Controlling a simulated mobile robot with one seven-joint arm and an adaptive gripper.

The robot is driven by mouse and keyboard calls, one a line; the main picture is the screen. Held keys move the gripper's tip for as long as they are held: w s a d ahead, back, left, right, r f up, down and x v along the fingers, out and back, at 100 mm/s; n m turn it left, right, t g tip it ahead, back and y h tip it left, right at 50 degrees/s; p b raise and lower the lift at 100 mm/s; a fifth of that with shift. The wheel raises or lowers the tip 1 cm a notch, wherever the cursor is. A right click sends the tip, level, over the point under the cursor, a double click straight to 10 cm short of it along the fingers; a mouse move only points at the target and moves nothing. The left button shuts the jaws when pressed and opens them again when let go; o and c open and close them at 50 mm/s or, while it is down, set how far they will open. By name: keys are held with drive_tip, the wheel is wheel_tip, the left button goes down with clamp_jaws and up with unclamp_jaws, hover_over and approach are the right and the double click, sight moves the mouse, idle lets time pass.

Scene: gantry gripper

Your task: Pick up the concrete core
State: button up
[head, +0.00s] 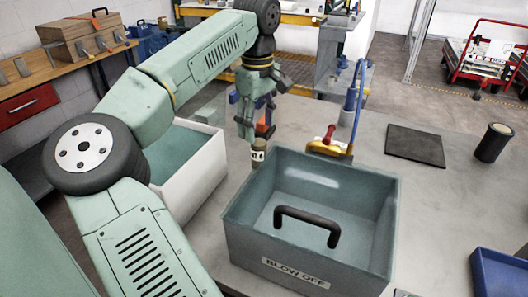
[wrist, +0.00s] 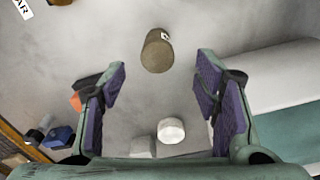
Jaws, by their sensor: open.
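The concrete core appears to be a small grey-brown cylinder (head: 258,152) with a white label, on the grey table just behind the blow-off bin. In the wrist view the core (wrist: 157,52) lies beyond my fingertips, near the middle between them. My gripper (head: 256,124) is above and slightly behind the core in the head view. In the wrist view my gripper (wrist: 161,76) has its two purple-padded fingers wide apart, with nothing held between them. The bin wall may hide the core's base in the head view.
The grey-green "BLOW OFF" bin (head: 308,270) with a black handle stands in front. A white-walled tub (head: 205,178) is at left. A brass-coloured nozzle (head: 328,148), black mat (head: 415,145) and dark cylinder (head: 494,142) are to the right. A white round piece (wrist: 171,130) shows between my fingers.

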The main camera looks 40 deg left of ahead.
sight(259, 142)
wheel_tip(259, 142, down, 7)
drive_tip(key=shift+w+r+b, duration=0.1)
drive_tip(key=shift+w+b, duration=0.05)
drive_tip(key=shift+b, duration=0.55)
drive_tip(key=shift+r, duration=0.1)
drive_tip(key=shift+c, duration=0.7)
clamp_jaws()
